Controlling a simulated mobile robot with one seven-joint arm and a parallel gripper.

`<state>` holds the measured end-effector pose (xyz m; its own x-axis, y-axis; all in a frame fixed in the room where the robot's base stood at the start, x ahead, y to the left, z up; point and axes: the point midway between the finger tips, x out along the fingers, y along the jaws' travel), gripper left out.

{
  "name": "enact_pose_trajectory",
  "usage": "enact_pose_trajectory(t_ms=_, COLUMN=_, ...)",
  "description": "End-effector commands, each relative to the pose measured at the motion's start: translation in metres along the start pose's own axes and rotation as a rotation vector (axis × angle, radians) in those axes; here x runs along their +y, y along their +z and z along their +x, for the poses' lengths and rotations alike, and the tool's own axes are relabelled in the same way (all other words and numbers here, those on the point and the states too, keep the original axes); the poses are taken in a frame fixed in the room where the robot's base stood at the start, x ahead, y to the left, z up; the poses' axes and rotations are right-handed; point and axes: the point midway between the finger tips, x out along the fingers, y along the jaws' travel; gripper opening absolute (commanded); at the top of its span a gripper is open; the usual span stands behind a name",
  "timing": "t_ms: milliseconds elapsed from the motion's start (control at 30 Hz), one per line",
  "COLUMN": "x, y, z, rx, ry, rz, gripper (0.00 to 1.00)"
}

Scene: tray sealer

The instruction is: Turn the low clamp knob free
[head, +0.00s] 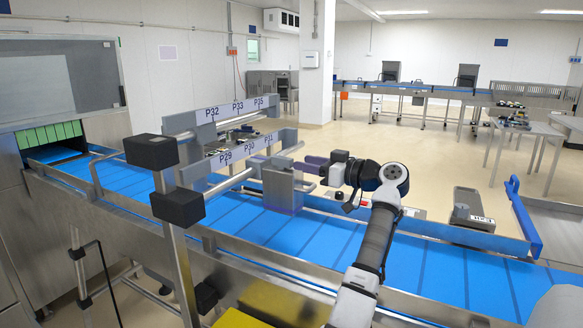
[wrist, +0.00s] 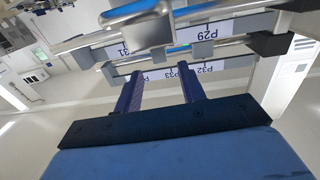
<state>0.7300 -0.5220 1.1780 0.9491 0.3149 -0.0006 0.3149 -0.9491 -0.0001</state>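My gripper (head: 308,168) is beside the right end of the near guide rail. In the wrist view its two purple fingers (wrist: 160,72) are apart with nothing between them, and rails show beyond. A grey clamp block (head: 283,182) stands on the rail just left of the fingers. The near rail has two black blocks at its left post, an upper one (head: 151,151) and a lower one (head: 178,207). I cannot tell for sure which part is the low clamp knob. In the wrist view a shiny metal piece (wrist: 150,30) shows above the fingers.
A blue belt (head: 240,235) runs under the rails between metal side walls. The far rail (head: 215,110) carries labels P32, P33 and P35. A grey device (head: 472,208) lies at the belt's far edge. Yellow boxes (head: 275,300) stand below the near wall.

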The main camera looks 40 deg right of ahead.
Motion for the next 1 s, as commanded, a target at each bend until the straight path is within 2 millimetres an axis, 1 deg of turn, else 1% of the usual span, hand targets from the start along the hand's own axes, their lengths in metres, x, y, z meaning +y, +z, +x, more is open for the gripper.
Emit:
enact_pose_trajectory(t_ms=33, x=0.001, y=0.003, z=-0.013, rx=0.002, ry=0.004, rz=-0.001, gripper=0.4)
enact_pose_trajectory(t_ms=100, x=0.0, y=0.002, z=-0.027, rx=0.001, ry=0.002, rz=-0.001, gripper=0.4)
enact_pose_trajectory(t_ms=200, x=0.0, y=0.001, z=-0.043, rx=0.001, ry=0.002, rz=-0.001, gripper=0.4)
enact_pose_trajectory(t_ms=333, x=0.0, y=0.001, z=-0.056, rx=0.0, ry=0.0, rz=0.0, gripper=0.4)
enact_pose_trajectory(t_ms=500, x=0.0, y=0.0, z=-0.062, rx=0.0, ry=0.0, rz=0.001, gripper=0.4)
enact_pose_trajectory(t_ms=1000, x=0.0, y=0.0, z=-0.061, rx=0.0, ry=0.0, rz=0.0, gripper=0.4)
